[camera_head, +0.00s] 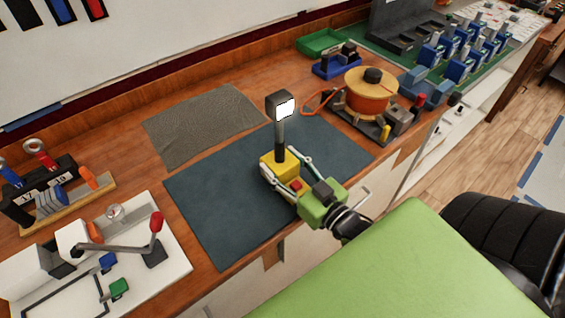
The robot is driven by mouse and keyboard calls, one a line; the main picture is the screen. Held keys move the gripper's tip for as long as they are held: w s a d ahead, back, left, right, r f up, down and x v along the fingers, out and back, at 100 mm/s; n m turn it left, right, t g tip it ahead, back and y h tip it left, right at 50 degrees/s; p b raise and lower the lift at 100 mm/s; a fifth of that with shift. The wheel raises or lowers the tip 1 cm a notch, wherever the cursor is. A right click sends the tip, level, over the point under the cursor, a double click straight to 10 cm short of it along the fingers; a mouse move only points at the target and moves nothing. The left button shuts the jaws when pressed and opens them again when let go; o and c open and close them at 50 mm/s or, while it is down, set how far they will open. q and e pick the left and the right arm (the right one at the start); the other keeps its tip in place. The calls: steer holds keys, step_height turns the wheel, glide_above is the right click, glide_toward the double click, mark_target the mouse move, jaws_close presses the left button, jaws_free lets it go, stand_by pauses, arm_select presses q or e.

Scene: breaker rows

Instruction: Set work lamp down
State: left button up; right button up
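The work lamp has a yellow base (278,166), a dark upright post (280,136) and a lit white head (284,108). It stands upright over the dark blue mat (223,207), near the mat's right half. I cannot tell whether its base touches the mat. My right gripper (273,161) has its fingers along both sides of the yellow base and appears shut on it. A red button shows on the base between the fingers. My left gripper is not in view.
A grey mat (203,124) lies behind the blue one. An orange cable reel (369,95) stands at the right, with blue breakers (459,68) beyond. A white panel with a red-knobbed lever (155,224) and a tool rack (40,190) are at the left. The blue mat's left part is clear.

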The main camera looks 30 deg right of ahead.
steer(key=o, duration=0.4)
